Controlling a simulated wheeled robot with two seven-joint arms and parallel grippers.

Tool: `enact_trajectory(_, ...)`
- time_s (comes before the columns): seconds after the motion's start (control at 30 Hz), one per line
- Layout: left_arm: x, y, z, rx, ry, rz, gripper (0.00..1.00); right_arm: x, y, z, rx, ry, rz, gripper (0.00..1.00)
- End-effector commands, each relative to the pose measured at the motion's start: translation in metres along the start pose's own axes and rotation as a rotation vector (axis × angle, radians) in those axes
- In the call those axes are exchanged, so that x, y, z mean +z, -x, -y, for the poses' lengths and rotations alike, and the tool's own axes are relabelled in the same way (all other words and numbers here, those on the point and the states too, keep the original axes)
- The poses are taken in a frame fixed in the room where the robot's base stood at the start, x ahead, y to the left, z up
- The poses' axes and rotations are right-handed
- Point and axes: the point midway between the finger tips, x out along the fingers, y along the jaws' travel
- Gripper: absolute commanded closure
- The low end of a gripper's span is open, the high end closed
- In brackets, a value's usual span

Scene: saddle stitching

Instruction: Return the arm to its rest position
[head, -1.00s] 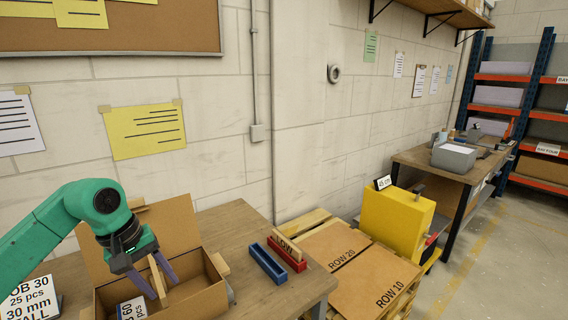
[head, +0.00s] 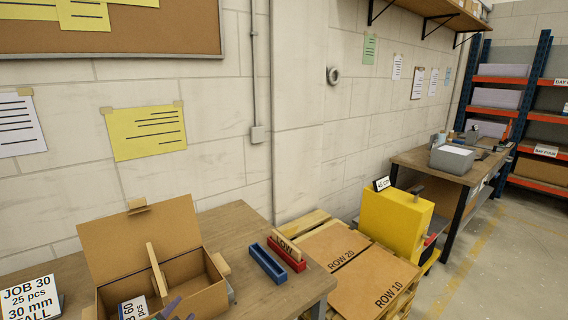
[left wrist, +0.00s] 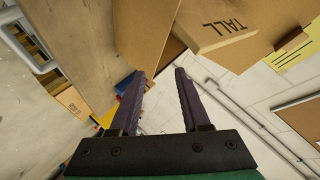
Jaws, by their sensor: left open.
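My left gripper (head: 174,309) shows only as dark purple fingertips at the bottom edge of the head view, in front of the open cardboard box (head: 187,290); the rest of that arm is out of frame. In the left wrist view the gripper (left wrist: 158,85) has its two fingers apart with nothing between them. A block marked TALL (left wrist: 222,28) lies beyond the fingertips there, apart from them. In the head view a thin wooden strip (head: 157,268) stands tilted in the box. My right gripper is not in view.
A blue tray (head: 267,263) and a red holder with a wooden block (head: 286,246) sit on the workbench (head: 235,225) right of the box. A JOB 30 sign (head: 30,299) is at left. A yellow machine (head: 394,222) stands beyond a pallet with cardboard (head: 350,262).

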Motion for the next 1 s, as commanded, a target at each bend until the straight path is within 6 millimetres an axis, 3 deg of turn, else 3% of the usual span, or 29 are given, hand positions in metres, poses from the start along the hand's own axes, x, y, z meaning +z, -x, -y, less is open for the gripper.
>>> enact_trajectory(0.1,0.051,0.017,-0.047,0.164,0.232,0.186,0.53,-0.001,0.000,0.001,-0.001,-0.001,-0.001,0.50)
enact_trajectory(0.2,0.083,0.036,-0.081,0.273,0.383,0.329,0.53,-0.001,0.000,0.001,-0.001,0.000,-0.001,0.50)
enact_trajectory(0.47,0.137,0.098,-0.151,0.481,0.672,0.664,0.53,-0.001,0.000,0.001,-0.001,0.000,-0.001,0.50)
enact_trajectory(0.6,0.161,0.062,-0.186,0.487,0.653,0.676,0.53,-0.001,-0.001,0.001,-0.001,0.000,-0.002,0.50)
enact_trajectory(0.77,0.197,0.032,-0.234,0.503,0.642,0.700,0.53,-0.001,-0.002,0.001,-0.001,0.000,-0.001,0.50)
enact_trajectory(0.87,0.227,0.017,-0.271,0.515,0.634,0.718,0.53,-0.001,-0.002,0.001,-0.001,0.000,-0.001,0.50)
enact_trajectory(1.0,0.287,0.009,-0.336,0.536,0.618,0.754,0.53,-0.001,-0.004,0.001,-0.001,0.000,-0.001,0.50)
